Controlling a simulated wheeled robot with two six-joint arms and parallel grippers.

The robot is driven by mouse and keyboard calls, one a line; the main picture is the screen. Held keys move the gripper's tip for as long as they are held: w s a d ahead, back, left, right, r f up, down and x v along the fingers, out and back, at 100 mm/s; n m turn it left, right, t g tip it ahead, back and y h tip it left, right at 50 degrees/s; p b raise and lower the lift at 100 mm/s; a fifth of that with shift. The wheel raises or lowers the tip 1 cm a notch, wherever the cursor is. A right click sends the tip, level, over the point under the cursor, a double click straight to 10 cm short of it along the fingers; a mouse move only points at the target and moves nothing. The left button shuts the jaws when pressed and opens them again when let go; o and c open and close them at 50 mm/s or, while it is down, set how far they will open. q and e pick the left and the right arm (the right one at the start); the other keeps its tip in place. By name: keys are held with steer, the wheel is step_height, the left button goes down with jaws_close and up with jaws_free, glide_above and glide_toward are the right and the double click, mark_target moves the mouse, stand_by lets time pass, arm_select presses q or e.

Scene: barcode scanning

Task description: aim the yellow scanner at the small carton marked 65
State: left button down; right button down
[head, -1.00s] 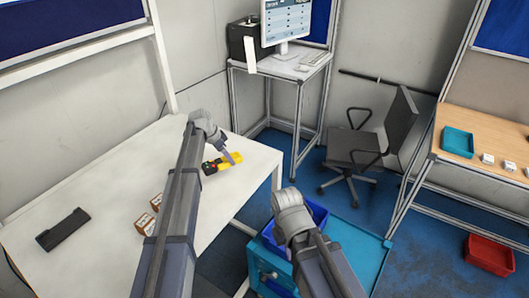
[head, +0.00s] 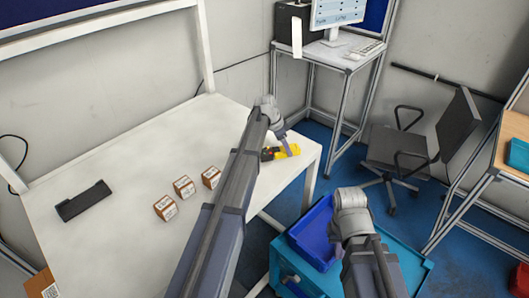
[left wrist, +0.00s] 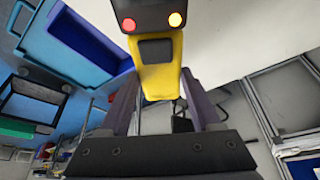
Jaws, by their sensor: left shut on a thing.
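The yellow scanner (head: 292,150), with a dark head, is at the right end of the white table (head: 110,240). My left gripper (head: 283,140) is shut on it. In the left wrist view the yellow scanner (left wrist: 160,78) stands between the fingers of my left gripper (left wrist: 160,108), with a red and an orange light on its dark part. Three small brown cartons with white labels, left (head: 165,208), middle (head: 184,187) and right (head: 211,177), stand left of my left arm. Their numbers are too small to read. My right gripper (head: 352,240) hangs over the blue bin; its fingers are hidden.
A black holder (head: 83,201) lies at the table's left. Another brown carton (head: 40,285) shows at the lower left edge. A blue bin (head: 312,238) sits on a blue cart (head: 405,270) at the right. A chair (head: 410,150) and monitor desk stand behind.

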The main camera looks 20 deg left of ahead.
arm_select(q)
steer(key=s+a+r+p, duration=0.2)
steer(key=s+a+r, duration=0.1)
steer(key=s+a, duration=0.55)
steer(key=f+b, duration=0.2)
steer(key=d+f+b, duration=0.1)
steer(key=f+b, duration=0.1)
steer(key=s+f+b, duration=0.1)
steer(key=f+b, duration=0.2)
steer(key=shift+d, duration=0.4)
step_height(320, 180, up, 12)
steer(key=p, duration=1.2)
steer(key=shift+f+n, duration=0.1)
steer(key=shift+n, duration=0.2)
